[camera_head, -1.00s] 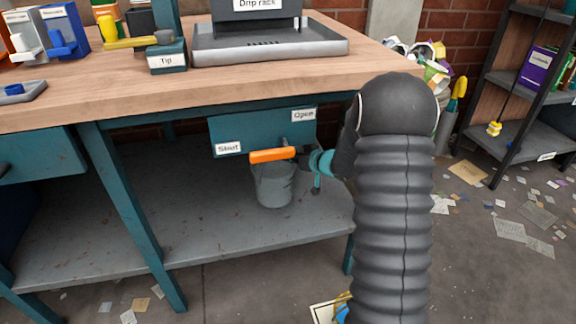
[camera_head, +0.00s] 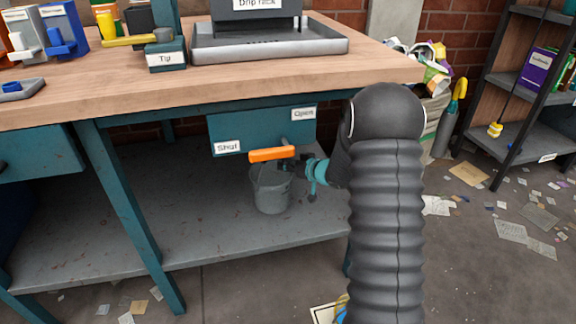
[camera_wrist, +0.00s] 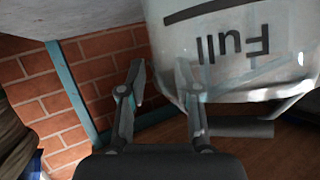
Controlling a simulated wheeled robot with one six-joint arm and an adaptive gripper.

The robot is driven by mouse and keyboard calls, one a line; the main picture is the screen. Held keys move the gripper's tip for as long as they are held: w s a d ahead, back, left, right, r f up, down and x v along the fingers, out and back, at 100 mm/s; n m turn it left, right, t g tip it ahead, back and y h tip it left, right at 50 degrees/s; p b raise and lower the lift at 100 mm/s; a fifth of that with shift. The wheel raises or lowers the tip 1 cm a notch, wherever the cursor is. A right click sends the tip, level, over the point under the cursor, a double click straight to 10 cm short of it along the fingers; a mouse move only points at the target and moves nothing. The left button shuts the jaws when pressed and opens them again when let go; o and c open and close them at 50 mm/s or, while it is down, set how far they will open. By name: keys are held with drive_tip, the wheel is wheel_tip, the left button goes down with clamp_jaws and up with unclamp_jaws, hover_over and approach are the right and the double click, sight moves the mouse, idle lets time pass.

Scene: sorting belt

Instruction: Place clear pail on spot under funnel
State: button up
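The clear pail (camera_head: 271,192) stands upright on the grey lower shelf, below the orange lever. In the wrist view the pail (camera_wrist: 235,45) fills the upper right, upside down, with its "Full" mark and line showing. Its handle grip (camera_wrist: 243,128) shows beside the right finger. My gripper (camera_head: 298,166) is at the pail's upper right side in the head view. In the wrist view my gripper (camera_wrist: 160,92) has its fingers apart, with nothing seen between them. The right finger overlaps the pail's edge; I cannot tell whether they touch. The funnel and the spot are not discernible.
The orange lever (camera_head: 271,154) sits close above the pail, before a teal panel (camera_head: 228,131) marked "Shut" and "Open". The bench top (camera_head: 330,75) overhangs the shelf. The lower shelf (camera_head: 150,225) is clear left of the pail. A table leg (camera_head: 135,215) stands at left.

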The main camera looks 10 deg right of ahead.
drive_tip(key=shift+r, duration=0.1)
drive_tip(key=shift+s+d+r, duration=0.1)
drive_tip(key=shift+s+d, duration=0.05)
drive_tip(key=p+v, duration=0.2)
drive_tip(key=v, duration=0.9)
drive_tip(key=s+d+r+m+h, duration=0.1)
drive_tip(key=s+r+m+h, duration=0.1)
drive_tip(key=s+r+h, duration=0.4)
drive_tip(key=s+r+m+h, duration=0.1)
drive_tip(key=s+r+h, duration=0.25)
drive_tip(key=r, duration=0.55)
drive_tip(key=s+a+g+y, duration=0.1)
drive_tip(key=s+a+g, duration=0.2)
drive_tip(key=s, duration=1)
drive_tip(key=s+a+g+y, duration=0.2)
drive_tip(key=s+a, duration=0.5)
drive_tip(key=s, duration=0.5)
drive_tip(key=shift+s+a+f+g, duration=0.3)
drive_tip(key=shift+s+g, duration=0.1)
drive_tip(key=shift+g, duration=0.3)
